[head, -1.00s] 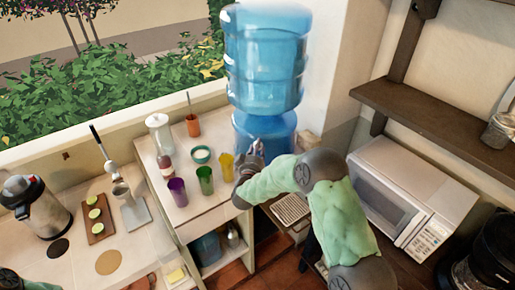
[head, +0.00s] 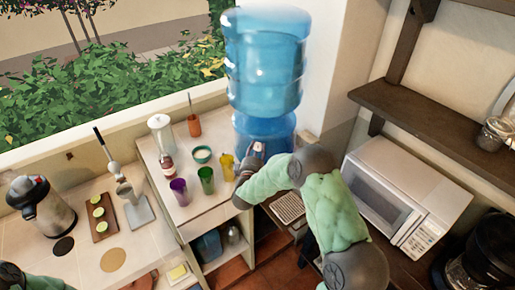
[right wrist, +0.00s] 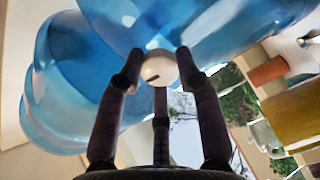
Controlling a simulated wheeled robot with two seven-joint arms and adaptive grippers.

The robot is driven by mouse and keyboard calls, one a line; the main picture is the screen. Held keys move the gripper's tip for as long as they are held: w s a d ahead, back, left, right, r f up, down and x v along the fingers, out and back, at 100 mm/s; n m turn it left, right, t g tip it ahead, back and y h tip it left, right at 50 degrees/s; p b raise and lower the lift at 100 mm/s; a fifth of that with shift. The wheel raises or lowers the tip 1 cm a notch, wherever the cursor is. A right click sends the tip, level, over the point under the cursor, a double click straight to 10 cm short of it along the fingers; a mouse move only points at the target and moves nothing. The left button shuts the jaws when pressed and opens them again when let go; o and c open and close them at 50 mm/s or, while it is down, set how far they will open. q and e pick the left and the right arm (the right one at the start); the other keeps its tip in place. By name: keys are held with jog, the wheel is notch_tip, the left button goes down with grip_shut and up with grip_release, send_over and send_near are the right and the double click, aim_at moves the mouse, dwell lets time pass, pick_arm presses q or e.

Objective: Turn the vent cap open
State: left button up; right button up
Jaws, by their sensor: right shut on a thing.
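The vent cap (right wrist: 159,70) is a small white round knob with a dark slot mark, against the blue water jug (right wrist: 80,65) in the right wrist view. My right gripper (right wrist: 160,66) has its dark fingers closed around the cap, and the slot faces the camera. In the head view the right gripper (head: 256,150) is at the front of the lower blue jug (head: 265,127), and the cap is hidden there. A second jug (head: 265,60) stands on top of it. Only a bit of my left arm shows at the lower left; its gripper is out of view.
Close left of the right gripper stand yellow (head: 227,167), green (head: 206,180) and purple (head: 180,191) cups on a tiled counter (head: 215,215). A white microwave (head: 420,180) and a wooden shelf (head: 440,130) are to the right of the right arm.

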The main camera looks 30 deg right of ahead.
jog(key=n, duration=0.1)
jog(key=n+p, duration=0.1)
jog(key=n, duration=0.3)
jog(key=shift+w+a+r+p, duration=0.1)
jog(key=shift+w+r+p, duration=0.1)
jog(key=shift+r+p, duration=0.1)
jog(key=shift+f+n, duration=0.1)
jog(key=shift+n, duration=0.7)
jog(key=shift+f, duration=0.1)
jog(key=o, duration=1.1)
jog(key=shift+a+f, duration=0.1)
jog(key=shift+o, duration=0.2)
jog(key=shift+w+f, duration=0.1)
